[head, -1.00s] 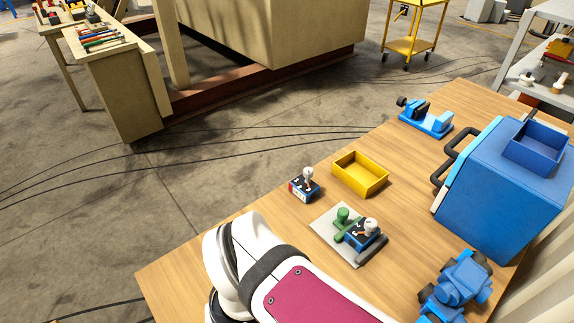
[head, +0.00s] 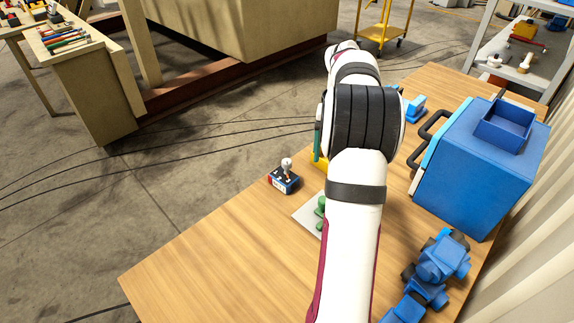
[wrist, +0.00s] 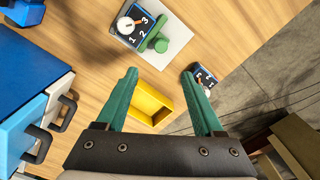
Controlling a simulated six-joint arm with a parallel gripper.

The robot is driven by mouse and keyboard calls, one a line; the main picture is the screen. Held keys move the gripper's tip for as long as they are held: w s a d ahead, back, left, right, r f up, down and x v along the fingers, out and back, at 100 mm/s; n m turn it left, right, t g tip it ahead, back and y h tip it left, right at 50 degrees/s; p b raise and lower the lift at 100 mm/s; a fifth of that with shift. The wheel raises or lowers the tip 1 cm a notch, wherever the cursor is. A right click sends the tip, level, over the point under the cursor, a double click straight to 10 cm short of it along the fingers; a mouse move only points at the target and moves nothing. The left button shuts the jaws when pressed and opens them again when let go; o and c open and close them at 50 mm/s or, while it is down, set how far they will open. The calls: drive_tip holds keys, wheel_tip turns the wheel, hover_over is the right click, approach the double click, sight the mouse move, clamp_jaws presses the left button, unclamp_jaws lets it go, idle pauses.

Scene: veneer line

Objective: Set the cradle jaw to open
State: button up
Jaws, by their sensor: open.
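A grey plate (wrist: 180,38) lies on the wooden table, partly behind my arm in the head view (head: 305,214). On it in the wrist view sits a dark blue dial box (wrist: 128,40) with a white knob, orange pointer and numbers. A green jaw piece (wrist: 157,41) with a rounded post and bar lies along the box's side. It seems close against the box; I cannot tell if they touch. In the head view only some green (head: 320,207) shows beside my arm. My gripper (wrist: 160,72) is open and empty, its green fingers apart, above the table.
A yellow tray (wrist: 163,90) lies below my fingers. A second dial box (head: 284,181) stands left of the plate. A blue cabinet (head: 480,165) with black handles stands at right, a blue machine (head: 440,262) in front of it. The table's front left is clear.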

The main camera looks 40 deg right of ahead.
wheel_tip(320, 180, down, 15)
drive_tip(key=shift+a+f, duration=0.1)
drive_tip(key=shift+f, duration=0.05)
clamp_jaws()
idle(0.4)
drive_tip(key=shift+w, duration=0.15)
idle(0.9)
